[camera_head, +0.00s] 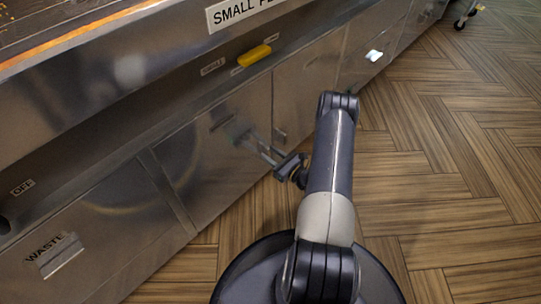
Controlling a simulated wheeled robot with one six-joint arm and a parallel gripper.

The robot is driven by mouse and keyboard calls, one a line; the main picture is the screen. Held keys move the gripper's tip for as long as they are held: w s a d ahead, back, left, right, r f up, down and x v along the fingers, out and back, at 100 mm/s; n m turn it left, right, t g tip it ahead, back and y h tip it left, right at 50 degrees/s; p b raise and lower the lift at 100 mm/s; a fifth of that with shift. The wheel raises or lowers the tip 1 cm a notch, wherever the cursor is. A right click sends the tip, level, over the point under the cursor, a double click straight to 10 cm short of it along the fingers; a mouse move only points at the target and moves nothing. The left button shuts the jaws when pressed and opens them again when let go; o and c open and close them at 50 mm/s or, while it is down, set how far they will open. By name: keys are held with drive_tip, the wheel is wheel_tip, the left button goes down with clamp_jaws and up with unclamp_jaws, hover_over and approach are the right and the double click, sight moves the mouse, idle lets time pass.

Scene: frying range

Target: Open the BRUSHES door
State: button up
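No BRUSHES label is readable in this view. A steel cabinet door (205,158) stands closed in the lower front of the range, just left of my gripper. My gripper (247,138) is in front of this door, near its upper right part, with the fingers pointing at the steel. A mirror image in the metal blurs the fingertips. I cannot tell whether they touch the door or how far apart they are.
A WASTE door (95,240) with a pale handle is at the lower left. A yellow knob (254,55) sits on the recessed panel above. A SMALL sign (235,12) is on the upper edge. Wooden floor (450,170) is open to the right.

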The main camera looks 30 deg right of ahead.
drive_tip(key=shift+w+a, duration=0.1)
drive_tip(key=shift+w, duration=0.15)
drive_tip(key=shift+c, duration=0.5)
clamp_jaws()
